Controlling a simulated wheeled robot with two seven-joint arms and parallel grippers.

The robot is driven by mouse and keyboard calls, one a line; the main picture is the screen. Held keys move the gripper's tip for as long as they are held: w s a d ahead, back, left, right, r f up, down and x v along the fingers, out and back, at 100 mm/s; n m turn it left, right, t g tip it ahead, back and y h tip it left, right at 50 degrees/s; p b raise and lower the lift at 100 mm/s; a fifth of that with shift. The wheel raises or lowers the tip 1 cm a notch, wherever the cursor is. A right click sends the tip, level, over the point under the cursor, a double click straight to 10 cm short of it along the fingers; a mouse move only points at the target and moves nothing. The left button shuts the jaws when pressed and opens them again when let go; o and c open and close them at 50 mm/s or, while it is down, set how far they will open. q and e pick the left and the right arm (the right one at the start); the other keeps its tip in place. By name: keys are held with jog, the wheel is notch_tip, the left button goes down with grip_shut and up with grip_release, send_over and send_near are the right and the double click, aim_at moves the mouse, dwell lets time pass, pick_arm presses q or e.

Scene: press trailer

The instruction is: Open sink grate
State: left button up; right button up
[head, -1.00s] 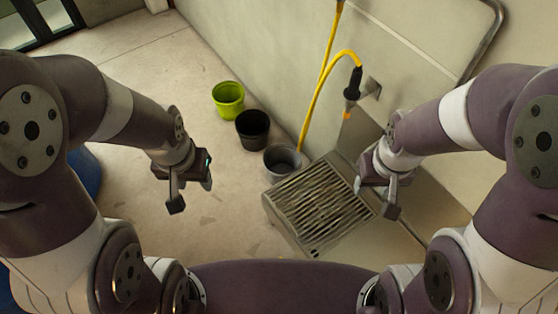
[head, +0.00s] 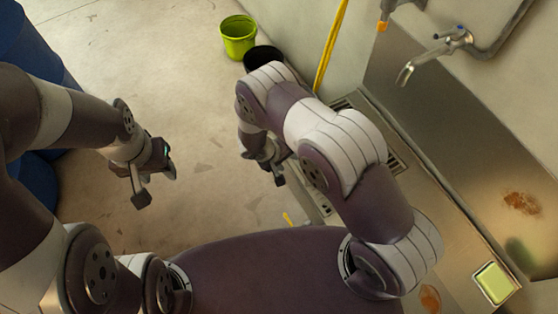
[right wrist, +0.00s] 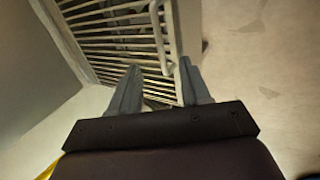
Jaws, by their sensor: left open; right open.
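The slatted sink grate (right wrist: 125,38) lies just ahead of my right gripper in the right wrist view, with a bar-like handle or edge (right wrist: 160,35) along its side. In the head view my right arm hides most of the grate, and only small slotted parts (head: 394,162) show beside the arm. My right gripper (right wrist: 160,80) is open, its two fingers pointing at the grate's edge; I cannot tell whether they touch it. It also shows in the head view (head: 278,168), beside the sink's left edge. My left gripper (head: 152,185) is open and empty over bare floor at the left.
A green bucket (head: 238,38) and a black bucket (head: 263,58) stand by the wall. A yellow hose (head: 332,45) hangs there. A faucet (head: 432,50) juts over the steel counter (head: 430,115) at the right. A green sponge-like block (head: 493,283) lies front right.

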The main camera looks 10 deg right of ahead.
jog(key=b+x, duration=0.7)
jog(key=x, duration=0.3)
jog(key=shift+f, duration=0.15)
grip_shut()
